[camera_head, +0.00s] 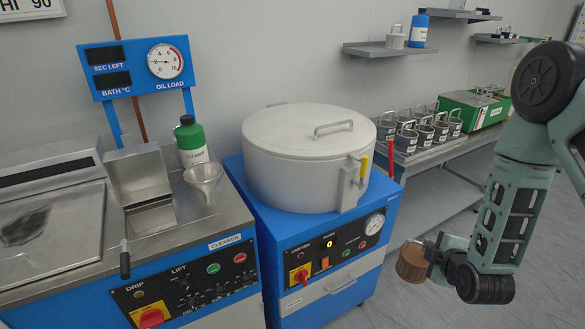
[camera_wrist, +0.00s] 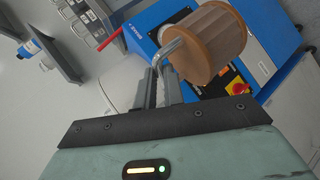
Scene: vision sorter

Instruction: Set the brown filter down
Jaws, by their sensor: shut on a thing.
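The brown filter (camera_head: 412,263) is a pleated brown cylinder, held in the air at the right of the head view, in front of the blue machine. It also shows large in the wrist view (camera_wrist: 208,45), tilted, with a bent metal handle (camera_wrist: 172,46). My gripper (camera_head: 433,248) is shut on this handle. In the wrist view my gripper's fingers (camera_wrist: 162,85) close around the handle's end, and the filter's body hangs clear beyond them. The filter touches no surface that I can see.
A blue machine with a round lidded white drum (camera_head: 305,160) stands left of the filter. A steel bench (camera_head: 425,160) behind carries several handled canisters (camera_head: 410,138) and a green box (camera_head: 475,108). A blue cleaner station (camera_head: 190,265) with a funnel is at left. Grey floor is open at right.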

